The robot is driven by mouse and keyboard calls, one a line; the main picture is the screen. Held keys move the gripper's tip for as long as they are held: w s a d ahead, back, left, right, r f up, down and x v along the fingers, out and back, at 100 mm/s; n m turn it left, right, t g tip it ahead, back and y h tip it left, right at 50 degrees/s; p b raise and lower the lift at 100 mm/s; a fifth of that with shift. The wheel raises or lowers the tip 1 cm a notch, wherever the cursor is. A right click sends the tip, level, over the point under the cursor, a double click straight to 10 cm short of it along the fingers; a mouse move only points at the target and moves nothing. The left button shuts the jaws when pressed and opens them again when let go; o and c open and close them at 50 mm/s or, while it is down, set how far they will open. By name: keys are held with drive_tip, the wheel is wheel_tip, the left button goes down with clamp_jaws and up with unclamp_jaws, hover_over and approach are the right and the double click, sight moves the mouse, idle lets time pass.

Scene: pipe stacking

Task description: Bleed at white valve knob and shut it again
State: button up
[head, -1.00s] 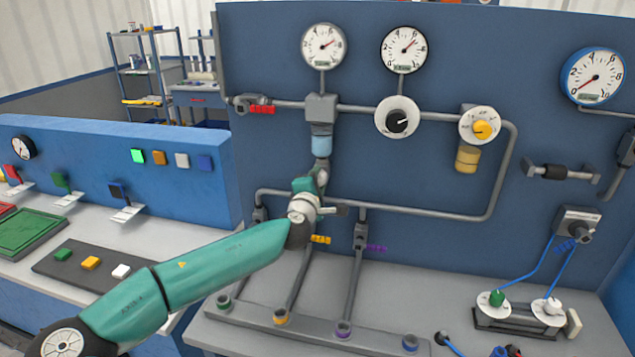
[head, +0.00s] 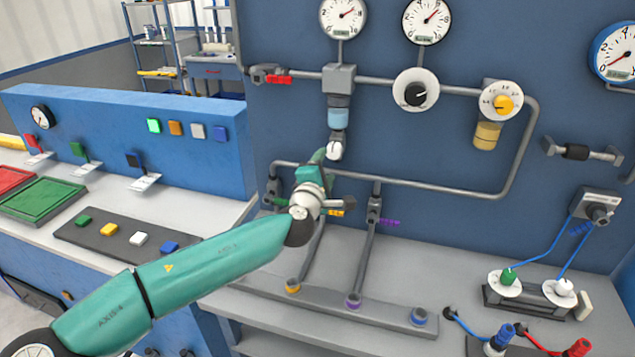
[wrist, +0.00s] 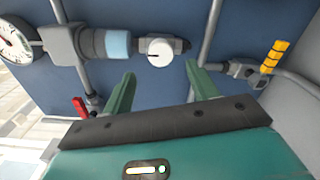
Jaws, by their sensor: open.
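The white valve knob (head: 334,150) sits at the bottom of the filter unit with a light-blue bowl (head: 338,118), on the blue panel. It also shows in the wrist view as a round white face (wrist: 160,50) with a small dark mark, beside the bowl (wrist: 118,44). My gripper (head: 318,166) is just below and left of the knob in the head view. In the wrist view my gripper (wrist: 164,76) has its two green fingers spread apart, with nothing between them. The knob lies beyond the fingertips, roughly centred between them, apparently untouched.
Pipes run around the knob, with a red-handled valve (head: 278,79) upper left and a yellow-tagged valve (wrist: 274,56) on the right in the wrist view. A black knob (head: 415,94) and a yellow knob (head: 503,103) sit right. A lower pipe (head: 440,190) crosses the panel.

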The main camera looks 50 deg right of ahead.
drive_tip(key=v, duration=0.6)
drive_tip(key=shift+s+a+f, duration=0.1)
drive_tip(key=shift+s+f, duration=0.05)
